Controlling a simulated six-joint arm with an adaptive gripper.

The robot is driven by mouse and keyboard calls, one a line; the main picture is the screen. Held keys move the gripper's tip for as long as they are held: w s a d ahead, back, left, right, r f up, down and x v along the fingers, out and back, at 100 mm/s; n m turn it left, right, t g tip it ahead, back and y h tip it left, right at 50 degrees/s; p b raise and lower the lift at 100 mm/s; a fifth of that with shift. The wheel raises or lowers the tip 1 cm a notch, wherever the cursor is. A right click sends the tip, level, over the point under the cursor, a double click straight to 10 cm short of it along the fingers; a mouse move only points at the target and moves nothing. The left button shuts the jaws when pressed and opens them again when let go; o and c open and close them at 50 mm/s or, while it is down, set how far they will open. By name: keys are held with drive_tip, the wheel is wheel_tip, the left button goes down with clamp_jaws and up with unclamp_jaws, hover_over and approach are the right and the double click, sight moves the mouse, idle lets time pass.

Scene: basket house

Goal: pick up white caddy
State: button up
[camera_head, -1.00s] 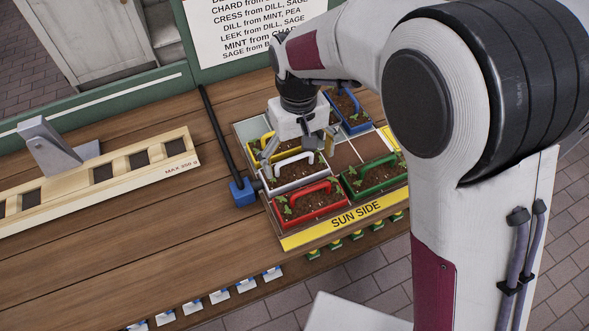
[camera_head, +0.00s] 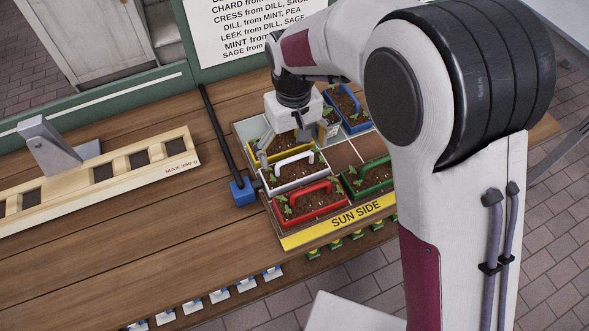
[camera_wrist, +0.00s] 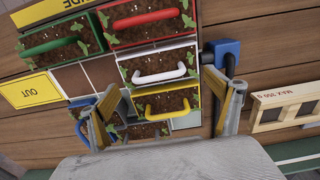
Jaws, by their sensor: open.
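The white caddy (camera_head: 293,158) holds soil and seedlings and has an upright white handle. It stands in the tray between the yellow caddy (camera_head: 253,151) behind and the red caddy (camera_head: 303,191) in front. My gripper (camera_head: 285,146) is open and empty, pointing down above the yellow caddy and the white caddy's back side. In the wrist view, the white caddy (camera_wrist: 160,77) lies just beyond my open fingertips (camera_wrist: 163,84), with its handle clear of them. The yellow caddy (camera_wrist: 168,104) shows between my fingers there.
A green caddy (camera_head: 368,178) stands right of the red one, and a blue caddy (camera_head: 347,108) at the back right. A blue block (camera_head: 242,192) with a dark bar sits against the tray's left side. A wooden rack (camera_head: 103,173) lies farther left. Bare table lies between.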

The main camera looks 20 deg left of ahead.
sight(294, 157)
drive_tip(key=shift+f, duration=0.25)
drive_tip(key=shift+w+f, duration=0.15)
drive_tip(key=shift+f, duration=1.15)
drive_tip(key=shift+w+f, duration=0.1)
drive_tip(key=shift+f, duration=1.2)
drive_tip(key=shift+c, duration=0.3)
drive_tip(key=c, duration=1.4)
